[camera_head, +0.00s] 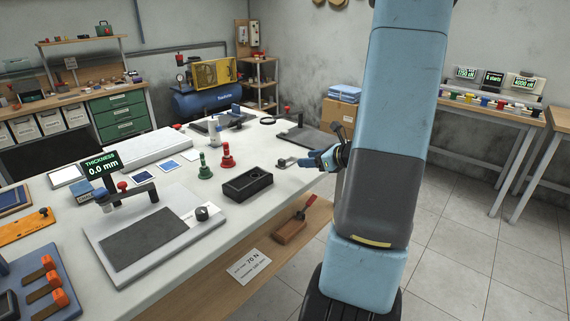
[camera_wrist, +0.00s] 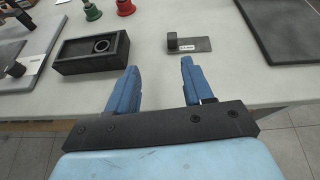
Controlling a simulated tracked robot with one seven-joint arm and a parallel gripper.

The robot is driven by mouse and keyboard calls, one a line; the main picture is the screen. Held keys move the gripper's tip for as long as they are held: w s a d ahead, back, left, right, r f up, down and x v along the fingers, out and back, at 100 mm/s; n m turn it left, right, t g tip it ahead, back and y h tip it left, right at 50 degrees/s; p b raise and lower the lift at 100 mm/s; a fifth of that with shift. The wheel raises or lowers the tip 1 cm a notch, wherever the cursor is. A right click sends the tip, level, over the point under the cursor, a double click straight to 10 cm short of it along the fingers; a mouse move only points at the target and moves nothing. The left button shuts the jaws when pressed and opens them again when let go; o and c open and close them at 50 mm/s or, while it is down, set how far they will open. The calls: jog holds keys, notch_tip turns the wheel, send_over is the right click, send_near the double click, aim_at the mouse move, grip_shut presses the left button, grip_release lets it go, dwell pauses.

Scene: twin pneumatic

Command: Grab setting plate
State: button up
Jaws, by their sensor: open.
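What looks like the setting plate, a small flat grey plate with a dark block at one end and a white label, lies on the white bench in the wrist view (camera_wrist: 200,44). It also shows small in the head view (camera_head: 287,162), just left of my gripper's fingers. My gripper (camera_wrist: 158,68) has two blue fingers, spread apart with nothing between them. The plate is ahead of the fingertips, a little to the right of the middle of the gap. In the head view my gripper (camera_head: 313,161) is at the bench's right edge, partly hidden by my arm.
A black open box (camera_wrist: 95,54) with a ring inside sits left of the plate. Green (camera_head: 205,168) and red (camera_head: 227,156) stands are behind it. A dark flat plate (camera_wrist: 278,28) lies to the right. The bench between fingers and plate is clear.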

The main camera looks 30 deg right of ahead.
jog(key=d+f+m, duration=0.1)
jog(key=d, duration=0.1)
send_near(284, 161)
jog(key=w+f, duration=0.1)
jog(key=w+a+f, duration=0.1)
jog(key=w, duration=0.1)
jog(key=shift+a+t+h, duration=0.15)
jog(key=shift+t+h, duration=0.15)
jog(key=shift+h, duration=0.1)
jog(key=shift+x, duration=2.65)
jog(key=shift+a+r, duration=0.1)
jog(key=shift+r, duration=0.05)
grip_shut()
